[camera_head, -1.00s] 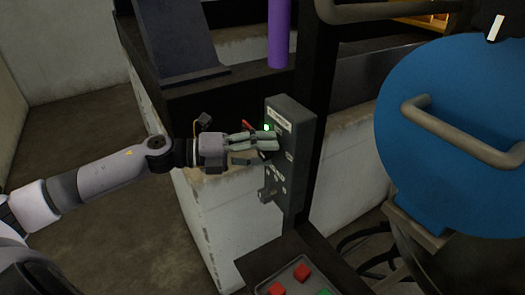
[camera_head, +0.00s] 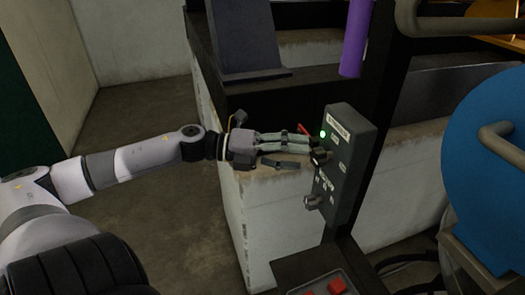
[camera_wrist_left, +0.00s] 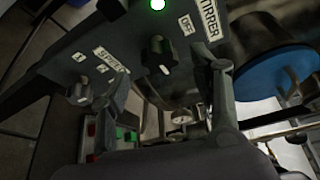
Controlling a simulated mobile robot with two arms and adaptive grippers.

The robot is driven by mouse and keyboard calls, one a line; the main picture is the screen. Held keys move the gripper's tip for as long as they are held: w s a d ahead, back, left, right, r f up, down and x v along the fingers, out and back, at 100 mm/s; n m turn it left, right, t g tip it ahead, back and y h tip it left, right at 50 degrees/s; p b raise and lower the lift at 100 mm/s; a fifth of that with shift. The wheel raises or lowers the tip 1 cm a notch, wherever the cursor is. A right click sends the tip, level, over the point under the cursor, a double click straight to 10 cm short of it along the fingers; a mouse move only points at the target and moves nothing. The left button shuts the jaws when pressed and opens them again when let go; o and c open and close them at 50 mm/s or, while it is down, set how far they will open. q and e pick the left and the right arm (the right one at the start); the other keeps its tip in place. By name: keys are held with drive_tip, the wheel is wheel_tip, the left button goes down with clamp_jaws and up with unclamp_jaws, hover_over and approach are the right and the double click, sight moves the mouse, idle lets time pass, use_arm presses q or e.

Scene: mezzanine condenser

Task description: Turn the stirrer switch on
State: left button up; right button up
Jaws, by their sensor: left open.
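The grey stirrer control box (camera_head: 350,150) is mounted on a dark post, with a lit green lamp (camera_head: 322,134) near its top. In the left wrist view the black stirrer knob (camera_wrist_left: 158,55) sits below the lit lamp (camera_wrist_left: 157,4), beside an OFF label (camera_wrist_left: 187,24). I cannot tell the knob's setting for sure. A second knob (camera_wrist_left: 80,92) is by the SPEED label. My left gripper (camera_head: 306,147) is open and empty, its fingertips close to the box's front near the stirrer knob. Contact is not clear. My right gripper is not in view.
A blue round vessel (camera_head: 493,150) with a handle stands at the right. A purple pipe (camera_head: 355,38) rises behind the box. Red buttons (camera_head: 337,286) are on a panel below. A pale concrete block (camera_head: 265,225) is beneath my left gripper.

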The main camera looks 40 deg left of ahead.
use_arm(q)
drive_tip(key=v, duration=0.7)
idle(0.5)
